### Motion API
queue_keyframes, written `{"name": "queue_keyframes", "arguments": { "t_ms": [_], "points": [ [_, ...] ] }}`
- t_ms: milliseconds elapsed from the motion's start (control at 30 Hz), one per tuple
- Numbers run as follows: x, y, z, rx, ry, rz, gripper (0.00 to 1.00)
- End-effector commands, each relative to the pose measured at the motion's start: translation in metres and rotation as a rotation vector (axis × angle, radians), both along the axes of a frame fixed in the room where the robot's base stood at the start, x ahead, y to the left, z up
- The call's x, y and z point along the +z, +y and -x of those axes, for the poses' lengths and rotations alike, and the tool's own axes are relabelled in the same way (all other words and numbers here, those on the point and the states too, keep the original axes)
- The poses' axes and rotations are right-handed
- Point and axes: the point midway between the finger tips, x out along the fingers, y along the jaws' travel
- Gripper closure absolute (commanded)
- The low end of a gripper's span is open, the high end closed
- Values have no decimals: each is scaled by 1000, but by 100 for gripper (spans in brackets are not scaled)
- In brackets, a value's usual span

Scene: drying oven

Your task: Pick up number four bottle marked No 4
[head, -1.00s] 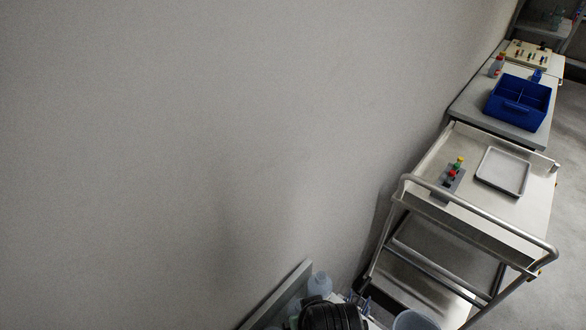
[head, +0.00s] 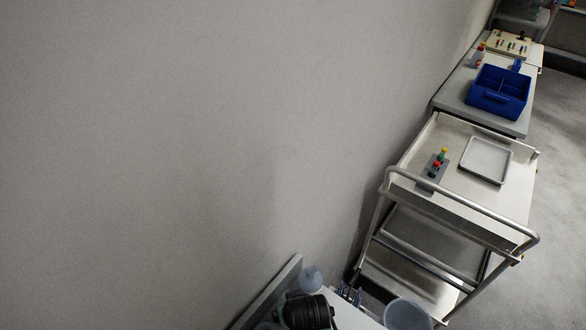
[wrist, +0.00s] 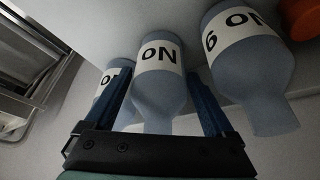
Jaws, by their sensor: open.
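Three blue-grey bottles with white labels show in the wrist view, appearing upside down. The middle bottle (wrist: 158,85) reads "NO" inverted; its number is out of sight. My gripper (wrist: 160,75) is open, with one blue finger on each side of this middle bottle. I cannot tell whether the fingers touch it. The right bottle (wrist: 245,70) has "NO" and an inverted digit that looks like 9. The left bottle (wrist: 103,95) is partly hidden behind a finger. No label shows clearly as No 4. In the head view, a pale blue bottle (head: 312,278) stands at the bottom, label unseen.
An orange object (wrist: 300,15) is near the right bottle. In the head view, a metal cart (head: 405,172) carries a grey tray (head: 463,165) and small coloured-cap vials (head: 437,164). A blue bin (head: 497,105) stands behind. A pale bucket (head: 407,315) is at the bottom.

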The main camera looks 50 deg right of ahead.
Motion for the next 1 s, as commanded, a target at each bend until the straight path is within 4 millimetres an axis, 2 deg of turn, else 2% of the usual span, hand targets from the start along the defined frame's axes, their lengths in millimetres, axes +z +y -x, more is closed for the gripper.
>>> {"name": "queue_keyframes", "arguments": {
  "t_ms": [267, 367, 600, 700, 1000],
  "points": [
    [-2, -1, -1, -1, -1, 0, 12],
    [-2, -1, -1, -1, 0, 0, 26],
    [-2, -1, -1, -1, 0, 0, 69],
    [-2, -1, -1, 0, -1, 1, 82],
    [5, -1, -2, 0, -3, 2, 82]
  ]
}}
